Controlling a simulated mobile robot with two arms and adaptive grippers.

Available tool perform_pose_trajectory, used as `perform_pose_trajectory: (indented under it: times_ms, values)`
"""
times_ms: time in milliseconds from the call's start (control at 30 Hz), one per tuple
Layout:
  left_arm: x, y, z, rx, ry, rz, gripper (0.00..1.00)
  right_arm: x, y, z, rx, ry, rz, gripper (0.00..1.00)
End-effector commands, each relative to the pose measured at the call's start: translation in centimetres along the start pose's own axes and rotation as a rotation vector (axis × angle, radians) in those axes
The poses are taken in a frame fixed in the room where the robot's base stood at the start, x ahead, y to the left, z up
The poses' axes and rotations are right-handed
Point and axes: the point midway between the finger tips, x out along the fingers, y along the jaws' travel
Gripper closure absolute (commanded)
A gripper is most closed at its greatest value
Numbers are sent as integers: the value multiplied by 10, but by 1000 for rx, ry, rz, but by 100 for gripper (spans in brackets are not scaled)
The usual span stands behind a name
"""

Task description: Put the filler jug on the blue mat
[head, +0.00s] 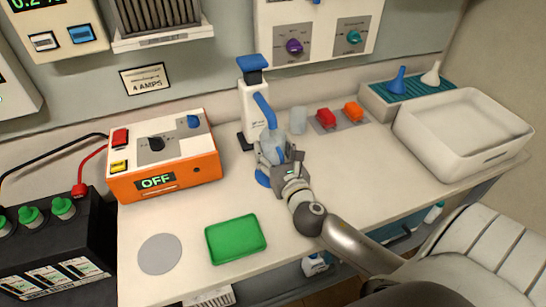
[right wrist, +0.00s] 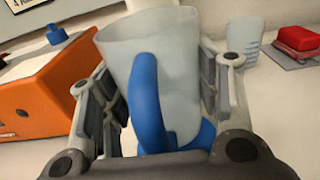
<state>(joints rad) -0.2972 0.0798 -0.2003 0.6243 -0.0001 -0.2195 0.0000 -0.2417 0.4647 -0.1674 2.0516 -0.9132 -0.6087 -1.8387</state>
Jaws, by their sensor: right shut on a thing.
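The filler jug (head: 271,146) is translucent with a blue handle, which shows in the right wrist view (right wrist: 148,95). My right gripper (head: 280,163) is shut around the jug, with one finger on each side of it in the wrist view. The jug is in front of the white dispenser, under its blue spout. A blue round patch, seemingly the blue mat (head: 263,178), shows just below the gripper, mostly hidden by it. I cannot tell whether the jug touches it. My left gripper is not in view.
The white dispenser (head: 248,105) stands close behind the jug. A clear cup (head: 298,120) and red and orange blocks are to the right. An orange box (head: 165,178) is left. A green tray (head: 236,239) and grey disc (head: 160,254) lie in front.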

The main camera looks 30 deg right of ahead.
Motion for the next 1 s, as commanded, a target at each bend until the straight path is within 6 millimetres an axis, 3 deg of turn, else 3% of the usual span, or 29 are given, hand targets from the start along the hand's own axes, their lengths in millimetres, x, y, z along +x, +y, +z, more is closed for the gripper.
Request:
perform_pose_trajectory:
  times_ms: [300,700,733,900,1000]
  values:
    - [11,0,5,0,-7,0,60,2,0,-35,1,2,-1,69]
    - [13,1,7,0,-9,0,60,2,0,-39,0,1,0,69]
    - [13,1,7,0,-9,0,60,2,0,-40,0,1,0,42]
    - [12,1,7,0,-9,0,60,2,0,-39,0,2,0,21]
    - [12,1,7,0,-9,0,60,2,0,-39,0,2,0,21]
